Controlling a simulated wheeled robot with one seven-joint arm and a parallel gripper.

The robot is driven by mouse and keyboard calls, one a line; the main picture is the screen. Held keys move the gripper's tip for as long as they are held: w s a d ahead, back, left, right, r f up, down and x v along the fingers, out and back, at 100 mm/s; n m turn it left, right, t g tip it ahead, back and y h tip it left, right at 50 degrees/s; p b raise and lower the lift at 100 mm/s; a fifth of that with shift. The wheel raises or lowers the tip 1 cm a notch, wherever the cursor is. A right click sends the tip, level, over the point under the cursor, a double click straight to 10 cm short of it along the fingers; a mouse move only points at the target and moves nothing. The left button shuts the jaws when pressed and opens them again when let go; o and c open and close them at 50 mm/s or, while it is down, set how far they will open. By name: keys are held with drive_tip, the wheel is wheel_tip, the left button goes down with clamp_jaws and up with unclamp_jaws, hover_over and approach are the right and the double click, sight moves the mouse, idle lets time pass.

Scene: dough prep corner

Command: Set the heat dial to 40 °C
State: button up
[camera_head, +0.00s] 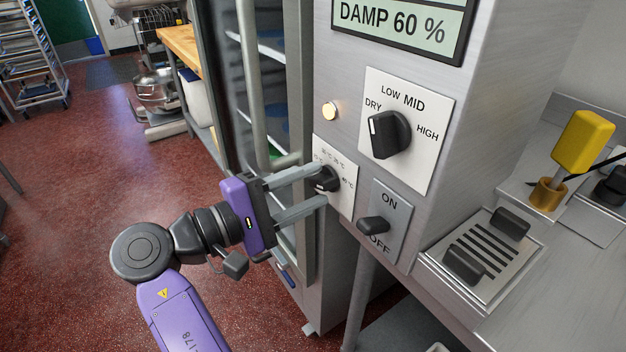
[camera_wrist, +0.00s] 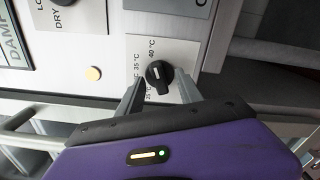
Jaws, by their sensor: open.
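The heat dial (camera_head: 327,180) is a small black knob on a white plate (camera_head: 345,199) on the steel cabinet front. It also shows in the wrist view (camera_wrist: 159,74), with the 35 °C and 40 °C labels beside it. I cannot tell exactly which label its pointer faces. My gripper (camera_head: 323,185) is purple with grey fingers. It is open, with one finger on each side of the dial. It shows in the wrist view too (camera_wrist: 160,84). I cannot tell whether the fingers touch the knob. They hide part of the plate.
A larger DRY–HIGH dial (camera_head: 390,135) sits up and right. The ON/OFF switch (camera_head: 373,225) is close below right. A lit lamp (camera_head: 329,111) is above, and a door handle (camera_head: 251,90) stands left. The counter (camera_head: 510,290) at right holds a yellow-handled tool (camera_head: 583,143).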

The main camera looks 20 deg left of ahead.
drive_tip(key=shift+p+v, duration=0.65)
drive_tip(key=shift+v, duration=1.75)
